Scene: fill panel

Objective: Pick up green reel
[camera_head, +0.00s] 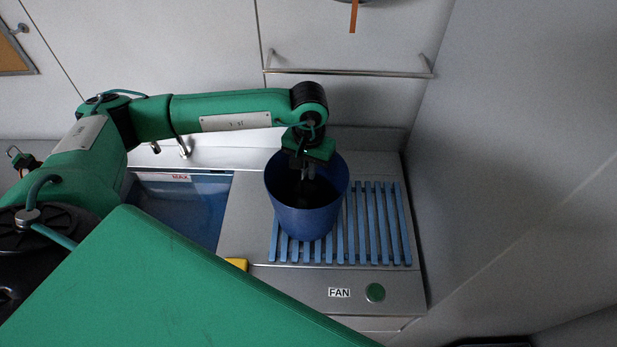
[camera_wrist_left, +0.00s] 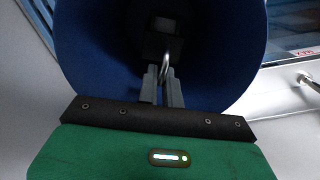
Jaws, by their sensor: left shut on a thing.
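My left gripper (camera_head: 305,180) reaches down into a round blue bucket (camera_head: 307,222) on a slatted rack. In the left wrist view the gripper fingers (camera_wrist_left: 162,72) are close together on a thin metal loop (camera_wrist_left: 166,58). The loop is at a dark block-like thing (camera_wrist_left: 160,43) inside the bucket (camera_wrist_left: 85,45). Its colour is too dark to tell, so I cannot say whether it is the green reel. A small dark and green thing with a metal loop (camera_head: 24,161) sits at the far left in the head view. My right gripper is not in view.
The blue slatted rack (camera_head: 391,235) lies on a metal counter (camera_head: 243,215). A blue basin marked MAX (camera_head: 185,208) is left of it. A yellow thing (camera_head: 237,264) and a green FAN button (camera_head: 375,292) are in front. A rail (camera_head: 350,72) runs behind; a wall stands right.

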